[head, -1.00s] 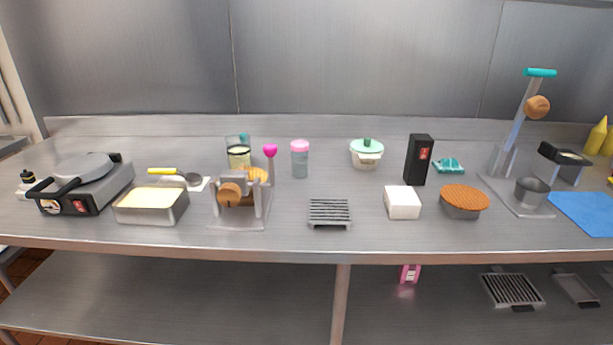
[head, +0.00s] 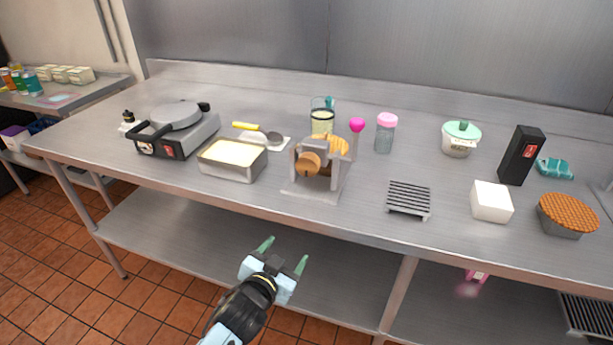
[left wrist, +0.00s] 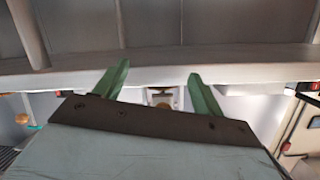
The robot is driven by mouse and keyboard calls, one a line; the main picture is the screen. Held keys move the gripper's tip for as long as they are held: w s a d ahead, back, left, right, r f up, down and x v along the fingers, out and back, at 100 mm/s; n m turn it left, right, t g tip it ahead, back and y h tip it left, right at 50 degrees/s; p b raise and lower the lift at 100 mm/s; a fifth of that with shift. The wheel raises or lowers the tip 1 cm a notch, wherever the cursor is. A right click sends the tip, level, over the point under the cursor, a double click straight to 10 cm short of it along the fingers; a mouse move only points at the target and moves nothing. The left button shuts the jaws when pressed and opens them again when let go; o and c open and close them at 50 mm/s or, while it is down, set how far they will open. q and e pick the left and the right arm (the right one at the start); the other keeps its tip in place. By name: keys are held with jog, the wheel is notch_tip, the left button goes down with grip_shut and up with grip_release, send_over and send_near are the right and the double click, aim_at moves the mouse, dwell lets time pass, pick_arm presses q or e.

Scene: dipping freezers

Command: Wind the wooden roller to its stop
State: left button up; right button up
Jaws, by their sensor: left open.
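The wooden roller (head: 308,163) sits in a pale grey stand (head: 318,193) near the front edge of the steel counter, left of centre in the head view. A magenta ball (head: 357,125) stands up at the stand's right side. My left gripper (head: 286,252) is open and empty, in front of the counter and below its top, apart from the stand. Its green fingers are spread in the left wrist view (left wrist: 158,70). A small pale thing shows between them there, too unclear to name. My right gripper is out of view.
A cream-filled metal pan (head: 233,175) is left of the stand, and a grey grate (head: 408,199) is to its right. A glass jar (head: 322,122) and a pink-lidded shaker (head: 386,133) stand behind. The counter's front edge (head: 350,228) lies between gripper and stand.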

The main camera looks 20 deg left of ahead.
aim_at(307, 167)
pick_arm(q)
notch_tip(307, 167, up, 14)
jog(key=t, duration=0.3)
jog(key=w, duration=0.9)
jog(key=w+d, duration=0.1)
jog(key=w, duration=0.4)
jog(key=shift+r, duration=0.15)
